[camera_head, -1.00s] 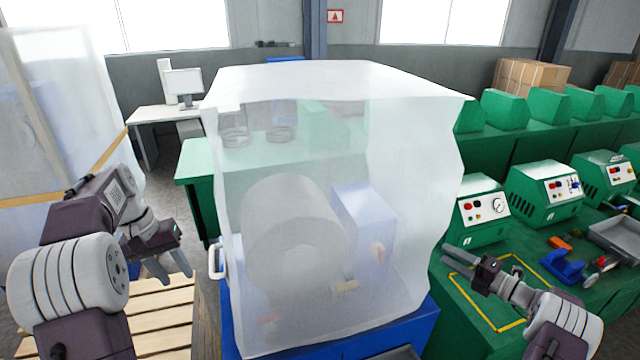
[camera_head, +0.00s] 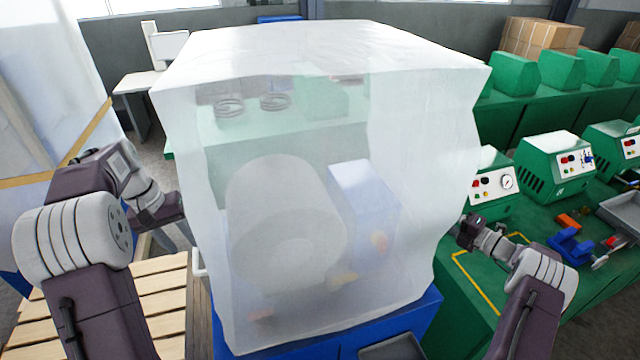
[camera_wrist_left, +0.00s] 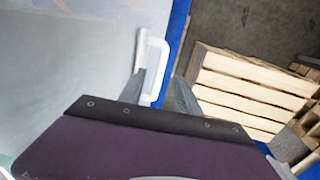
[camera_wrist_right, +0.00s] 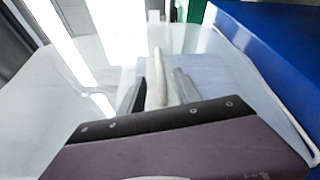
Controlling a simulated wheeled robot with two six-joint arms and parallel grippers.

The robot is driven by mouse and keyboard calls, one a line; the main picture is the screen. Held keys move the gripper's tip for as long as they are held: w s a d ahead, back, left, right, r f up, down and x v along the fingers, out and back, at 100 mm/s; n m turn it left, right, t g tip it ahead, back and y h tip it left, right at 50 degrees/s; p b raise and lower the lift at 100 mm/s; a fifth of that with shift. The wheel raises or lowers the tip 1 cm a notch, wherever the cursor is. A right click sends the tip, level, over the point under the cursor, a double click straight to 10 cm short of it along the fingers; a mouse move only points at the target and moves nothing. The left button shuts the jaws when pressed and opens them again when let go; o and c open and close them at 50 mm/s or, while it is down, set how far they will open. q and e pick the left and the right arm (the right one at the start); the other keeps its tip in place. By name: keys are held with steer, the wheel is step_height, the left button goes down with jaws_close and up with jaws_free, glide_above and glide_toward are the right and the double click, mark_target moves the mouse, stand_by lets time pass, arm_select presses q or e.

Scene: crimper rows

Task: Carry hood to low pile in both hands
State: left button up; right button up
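The hood (camera_head: 320,150) is a large, milky, see-through cover standing over a machine on a blue base (camera_head: 385,335). Its white left handle (camera_wrist_left: 152,65) lies between the spread fingers of my left gripper (camera_wrist_left: 160,88), with a gap to the right finger. In the head view my left gripper is beside the hood's left side, its fingertips partly hidden. My right gripper (camera_wrist_right: 157,88) is open at the hood's right side, with a white handle bar (camera_wrist_right: 156,70) between its fingers. A low pile of wooden pallets (camera_head: 160,290) lies at the lower left; it also shows in the left wrist view (camera_wrist_left: 245,85).
A tall translucent wrapped stack with a wooden strip (camera_head: 40,90) stands at the far left. A green bench (camera_head: 490,290) with control boxes (camera_head: 553,165) and tools runs close along the right. A desk with a monitor (camera_head: 165,45) stands at the back left.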

arm_select(q)
steer(key=f, duration=0.3)
steer(key=w+f, duration=0.1)
steer(key=f, duration=0.1)
steer(key=shift+d, duration=0.25)
arm_select(e)
steer(key=x, duration=0.5)
steer(key=shift+w+a+f, duration=0.1)
steer(key=shift+w+f, duration=0.05)
steer(key=shift+w, duration=0.15)
arm_select(q)
steer(key=shift+s+d+f, duration=0.2)
steer(key=shift+s+f, duration=0.1)
steer(key=shift+f, duration=0.3)
arm_select(e)
steer(key=shift+w+a, duration=0.25)
steer(key=shift+a, duration=0.2)
arm_select(q)
steer(key=shift+w+f, duration=0.1)
steer(key=shift+w, duration=0.05)
arm_select(e)
steer(key=shift+w, duration=0.15)
steer(key=shift+w, duration=0.1)
arm_select(q)
jaws_close()
arm_select(e)
jaws_close()
arm_select(q)
steer(key=shift+a, duration=0.1)
